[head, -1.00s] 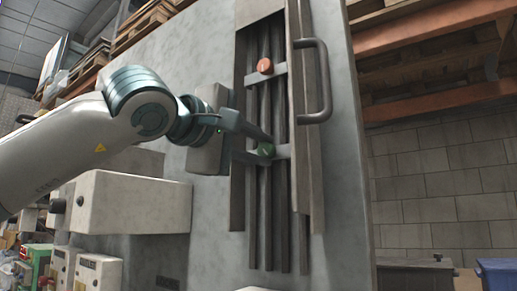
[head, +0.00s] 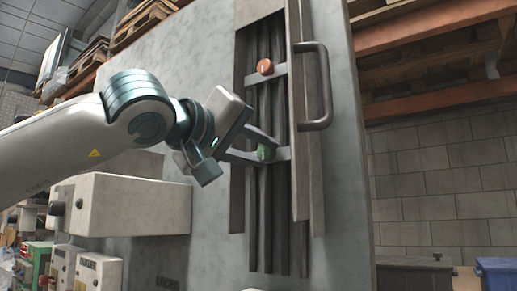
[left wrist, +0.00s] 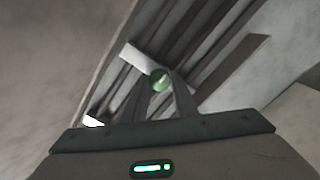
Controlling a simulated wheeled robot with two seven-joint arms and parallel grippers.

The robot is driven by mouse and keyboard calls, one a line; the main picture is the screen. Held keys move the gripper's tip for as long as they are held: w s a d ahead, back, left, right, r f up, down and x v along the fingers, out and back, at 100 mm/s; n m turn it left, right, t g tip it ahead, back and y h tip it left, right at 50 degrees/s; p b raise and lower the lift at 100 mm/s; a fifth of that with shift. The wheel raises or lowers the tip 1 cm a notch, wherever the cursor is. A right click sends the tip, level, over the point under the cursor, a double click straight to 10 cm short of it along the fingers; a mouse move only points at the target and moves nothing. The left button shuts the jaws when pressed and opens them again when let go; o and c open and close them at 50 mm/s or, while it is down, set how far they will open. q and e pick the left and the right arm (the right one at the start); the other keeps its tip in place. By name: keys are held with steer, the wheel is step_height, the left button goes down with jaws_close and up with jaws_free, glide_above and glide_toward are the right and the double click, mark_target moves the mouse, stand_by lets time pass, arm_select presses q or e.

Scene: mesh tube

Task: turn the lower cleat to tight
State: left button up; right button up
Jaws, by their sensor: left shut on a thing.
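The lower cleat is a round green knob (head: 265,152) on a grey crossbar over the vertical tubes in the wall recess. It also shows in the left wrist view (left wrist: 160,79), between the two fingertips. My left gripper (head: 264,151) is shut on the green knob, with its fingers reaching in from the left. The upper cleat, a red knob (head: 265,67) with a pale mark, sits above on its own crossbar. My right gripper is in neither view.
A long grey door edge with a D-shaped handle (head: 318,88) stands just right of the recess. A pale box (head: 130,204) juts from the wall below my left arm. Shelving with orange beams (head: 440,80) is at the right.

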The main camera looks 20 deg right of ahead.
arm_select(q)
steer(key=shift+d+f, duration=0.1)
steer(key=shift+f, duration=0.1)
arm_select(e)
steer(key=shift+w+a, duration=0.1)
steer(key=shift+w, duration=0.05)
arm_select(q)
steer(key=o, duration=1)
steer(key=shift+r, duration=0.1)
steer(key=shift+o, duration=0.2)
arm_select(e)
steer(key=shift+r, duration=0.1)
arm_select(q)
steer(key=shift+s+a, duration=0.15)
steer(key=shift+a, duration=0.05)
steer(key=shift+s+a+b, duration=0.35)
steer(key=shift+s+a, duration=0.05)
steer(key=shift+a, duration=0.15)
steer(key=b+v, duration=0.4)
steer(key=v, duration=1.1)
steer(key=shift+s+a, duration=0.2)
steer(key=shift+s, duration=0.05)
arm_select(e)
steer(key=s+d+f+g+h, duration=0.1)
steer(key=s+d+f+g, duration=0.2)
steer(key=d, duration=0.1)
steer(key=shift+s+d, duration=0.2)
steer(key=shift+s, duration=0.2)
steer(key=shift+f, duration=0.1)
